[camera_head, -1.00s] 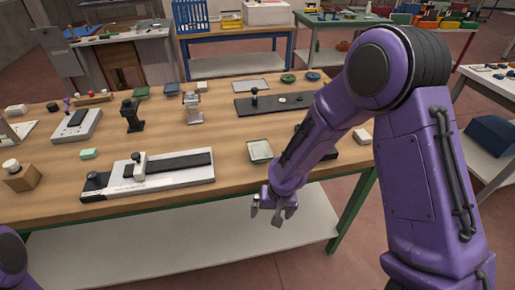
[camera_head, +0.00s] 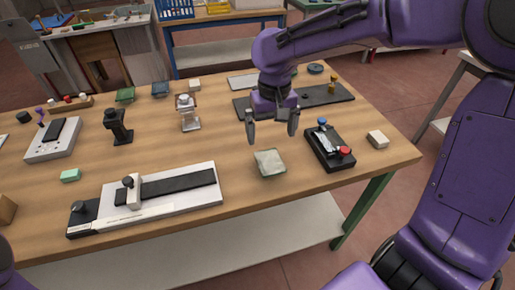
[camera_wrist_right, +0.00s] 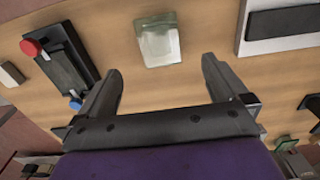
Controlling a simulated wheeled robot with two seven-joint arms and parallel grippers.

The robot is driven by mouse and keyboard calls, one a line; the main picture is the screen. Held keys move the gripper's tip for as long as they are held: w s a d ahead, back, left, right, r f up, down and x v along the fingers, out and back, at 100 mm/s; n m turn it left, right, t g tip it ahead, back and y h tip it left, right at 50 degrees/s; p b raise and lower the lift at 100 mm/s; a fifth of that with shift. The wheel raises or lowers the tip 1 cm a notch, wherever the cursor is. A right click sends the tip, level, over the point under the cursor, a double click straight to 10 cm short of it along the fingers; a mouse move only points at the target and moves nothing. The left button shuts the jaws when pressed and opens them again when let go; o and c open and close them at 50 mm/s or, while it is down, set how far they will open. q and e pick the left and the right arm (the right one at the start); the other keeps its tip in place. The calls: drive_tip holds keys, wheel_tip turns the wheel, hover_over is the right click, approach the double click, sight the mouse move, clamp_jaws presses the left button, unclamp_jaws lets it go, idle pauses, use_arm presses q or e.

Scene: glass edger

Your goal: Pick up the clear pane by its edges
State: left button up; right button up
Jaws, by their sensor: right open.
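The clear pane (camera_head: 270,163) is a small, pale greenish glass rectangle lying on the wooden table, near its front edge. In the right wrist view the clear pane (camera_wrist_right: 158,42) lies ahead of the fingers, between their lines and apart from them. My right gripper (camera_head: 271,138) is open and empty above the table, just behind the pane in the head view. Its two fingers (camera_wrist_right: 160,80) are spread wide in the right wrist view. At the left edge of the head view only a bit of my purple left arm shows; its gripper is out of view.
A black device with red and blue knobs (camera_head: 330,146) stands right of the pane, with a white block (camera_head: 377,139) beyond it. A white-and-black long fixture (camera_head: 150,195) lies to the left. A dark flat plate (camera_head: 325,98) lies behind. Bare wood surrounds the pane.

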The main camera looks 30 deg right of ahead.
sight(270, 161)
drive_tip(key=f, duration=0.9)
drive_tip(key=shift+w, duration=0.2)
drive_tip(key=shift+d+f, duration=0.15)
drive_tip(key=shift+f, duration=0.2)
drive_tip(key=c, duration=1.1)
